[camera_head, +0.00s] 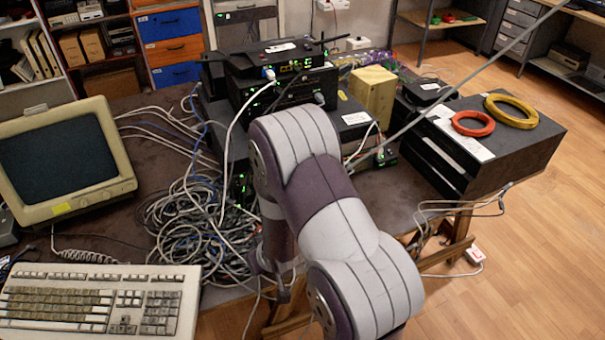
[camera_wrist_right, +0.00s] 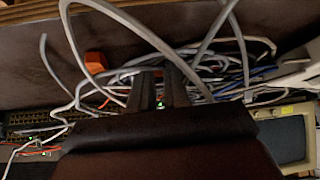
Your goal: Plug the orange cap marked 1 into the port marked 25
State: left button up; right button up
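My right gripper shows in the right wrist view (camera_wrist_right: 160,84) as two dark fingers with a narrow gap between them. The gap looks empty, with cables and a small green light seen through it. In the head view my right arm hides this gripper. An orange piece (camera_wrist_right: 95,62) lies left of the fingers, apart from them, among grey cables; no number on it is legible, so I cannot tell if it is cap 1. A dark panel with rows of ports (camera_wrist_right: 28,122) is at the left; port 25 cannot be made out. My left gripper is in neither view.
Stacked network boxes (camera_head: 290,88) stand behind my right arm. A tangle of cables (camera_head: 190,225) lies left of it. A monitor (camera_head: 60,165) and keyboard (camera_head: 100,300) fill the left side. A black case (camera_head: 540,140) carries a red coil (camera_head: 472,123) and a yellow coil (camera_head: 512,112).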

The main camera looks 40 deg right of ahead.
grip_shut()
jog(key=shift+r+p, duration=2.4)
jog(key=shift+r, duration=0.15)
